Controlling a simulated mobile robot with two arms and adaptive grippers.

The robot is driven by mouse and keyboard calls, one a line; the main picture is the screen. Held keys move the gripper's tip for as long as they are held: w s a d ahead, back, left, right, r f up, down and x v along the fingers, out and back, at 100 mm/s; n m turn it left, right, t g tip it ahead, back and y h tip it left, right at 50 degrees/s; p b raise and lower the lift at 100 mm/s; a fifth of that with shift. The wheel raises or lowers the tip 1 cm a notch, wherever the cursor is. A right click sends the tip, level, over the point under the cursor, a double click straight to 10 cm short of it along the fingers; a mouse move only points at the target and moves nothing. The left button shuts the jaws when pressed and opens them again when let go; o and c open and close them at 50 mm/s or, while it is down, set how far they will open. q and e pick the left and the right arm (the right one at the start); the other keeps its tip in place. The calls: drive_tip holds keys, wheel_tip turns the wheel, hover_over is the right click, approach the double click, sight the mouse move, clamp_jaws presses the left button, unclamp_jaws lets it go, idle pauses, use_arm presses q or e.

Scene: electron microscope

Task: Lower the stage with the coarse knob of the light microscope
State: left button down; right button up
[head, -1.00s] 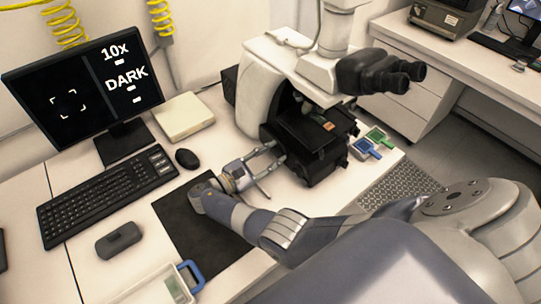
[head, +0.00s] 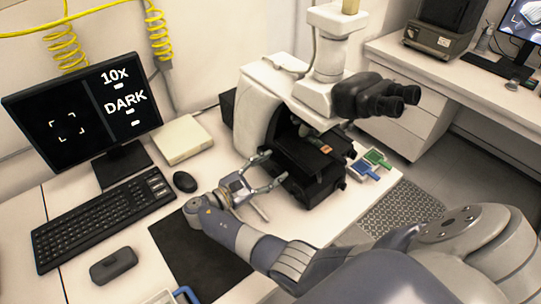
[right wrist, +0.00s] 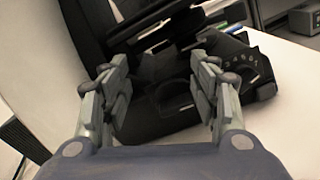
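The light microscope (head: 262,100) has a white body, black eyepieces and a black stage block (head: 310,160) facing front. My right gripper (head: 274,168) is beside the lower left side of the microscope, fingers pointing at it. In the right wrist view the gripper (right wrist: 163,78) is open, with its fingers wide apart. A dark rounded part (right wrist: 174,97), which looks like the coarse knob, lies between and beyond the fingers. I cannot tell whether a finger touches it. The fingers hold nothing that I can see. My left gripper is not in view.
A monitor (head: 85,110) reads "10x" and "DARK". A keyboard (head: 95,222), a mouse (head: 185,182) and a black mat (head: 200,255) lie left of the microscope. Blue (head: 364,170) and green (head: 377,158) items lie at its right. A side bench (head: 455,75) stands behind.

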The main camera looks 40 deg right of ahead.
drive_tip(key=shift+d+r, duration=0.1)
drive_tip(key=shift+r, duration=2.85)
